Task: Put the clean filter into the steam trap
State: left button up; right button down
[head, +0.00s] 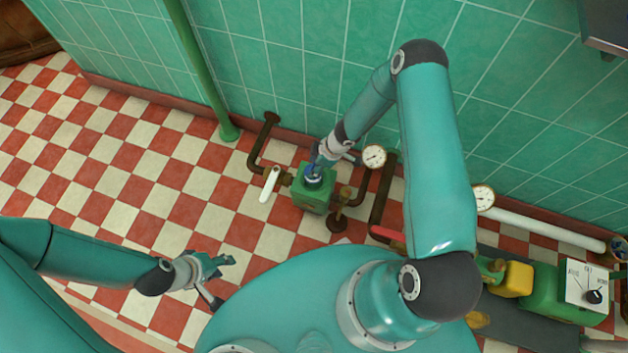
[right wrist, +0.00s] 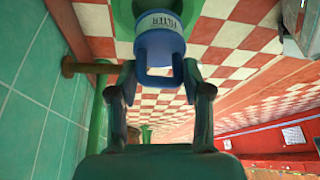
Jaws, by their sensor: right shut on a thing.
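The steam trap (head: 312,197) is a green box on the floor by the tiled wall, with pipes beside it. The clean filter (head: 313,172) is blue and sits at the trap's top. In the right wrist view the filter (right wrist: 160,47) shows a white FILTER label and a loop handle, with its far end at the trap's green round opening (right wrist: 125,12); how deep it sits I cannot tell. My right gripper (head: 318,160) is shut on the filter; its fingers (right wrist: 160,88) flank the handle. My left gripper (head: 224,264) is open and empty above the floor, left of the trap.
A white-handled lever (head: 270,184) sticks out left of the trap. A round gauge (head: 374,157) and brown pipes stand on its right. A green vertical pipe (head: 205,80) rises further left. The checkered floor at left is clear.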

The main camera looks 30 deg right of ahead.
notch_tip(320, 180, down, 7)
jog(key=b, duration=0.3)
jog(key=shift+f, duration=0.1)
jog(key=shift+c, duration=2.4)
grip_release()
jog(key=p+v, duration=0.7)
jog(key=v, duration=0.5)
jog(key=s+a+r+m+g, duration=0.1)
jog(key=s+a+r+m, duration=0.3)
jog(key=s+a+m, duration=0.2)
jog(key=s+a+r+m+g, duration=0.1)
jog(key=s+a+r+m, duration=0.3)
jog(key=s+a+m, duration=0.2)
jog(key=s+a, duration=0.2)
jog(key=a, duration=0.1)
jog(key=shift+r+m, duration=0.3)
jog(key=shift+r, duration=0.05)
